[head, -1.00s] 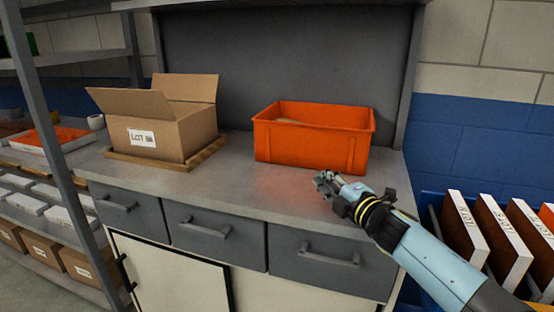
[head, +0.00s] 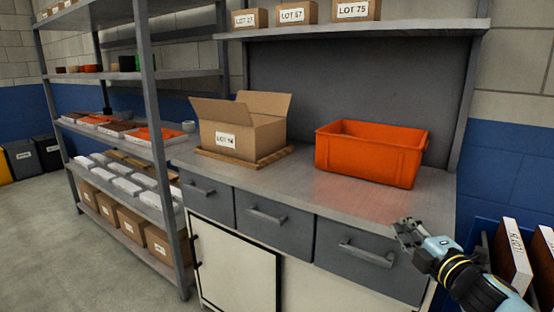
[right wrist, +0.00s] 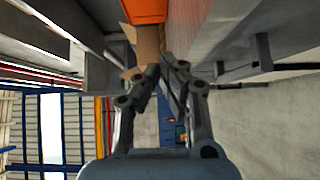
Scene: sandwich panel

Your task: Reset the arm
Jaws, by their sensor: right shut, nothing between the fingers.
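My right gripper (head: 402,228) is at the lower right of the head view, just off the front right edge of the workbench (head: 300,182). It is shut and empty. In the right wrist view my right gripper (right wrist: 166,68) has its fingertips together, with nothing between them. My left gripper does not show.
An orange bin (head: 368,157) and an open cardboard box (head: 240,128) on a wooden board (head: 215,157) stand on the bench. Grey drawers (head: 270,222) lie below. Upright panels (head: 512,255) stand at the right. A shelf rack (head: 150,130) stands at the left.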

